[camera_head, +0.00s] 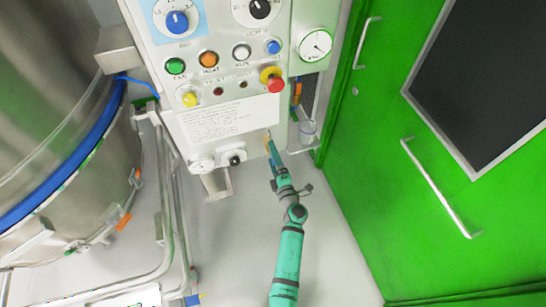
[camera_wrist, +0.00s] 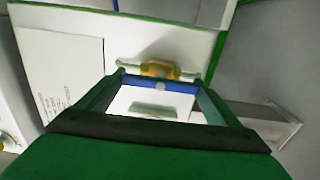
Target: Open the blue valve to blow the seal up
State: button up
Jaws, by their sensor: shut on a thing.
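The blue valve shows in the wrist view as a flat blue handle (camera_wrist: 140,82) in front of a brass body (camera_wrist: 160,69), with a pale pipe running out to both sides. The handle lies crosswise in that picture. My gripper (camera_wrist: 158,84) has its two green fingers at the two ends of the handle and is shut on it. In the head view my gripper (camera_head: 271,151) is at the lower right edge of the control panel (camera_head: 222,122). There the arm and fingers largely hide the valve.
The panel carries a red mushroom button (camera_head: 276,84), coloured push buttons and a round gauge (camera_head: 315,45) above my gripper. A steel vessel (camera_head: 50,110) with pipe rails stands at left. Green doors (camera_head: 375,150) with bar handles stand at right. Bare floor (camera_head: 235,260) lies below.

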jog(key=o, duration=0.9)
jog(key=v, duration=1)
jog(key=shift+s+d, duration=0.1)
jog(key=shift+s, duration=0.3)
jog(key=s+a+r+m+h, duration=0.1)
jog(key=s+r+m+h, duration=0.1)
jog(key=s+r+m, duration=0.2)
jog(key=s+a+r+m+g+h, duration=0.1)
jog(key=s+r+m, duration=0.4)
jog(key=s, duration=1.5)
jog(key=s+a+r+m+h, duration=0.1)
jog(key=s+r+m, duration=0.4)
jog(key=s+m, duration=0.7)
jog(key=shift+s+r+m+g+h, duration=0.25)
jog(key=shift+s+m+g+h, duration=0.25)
jog(key=shift+h, duration=0.3)
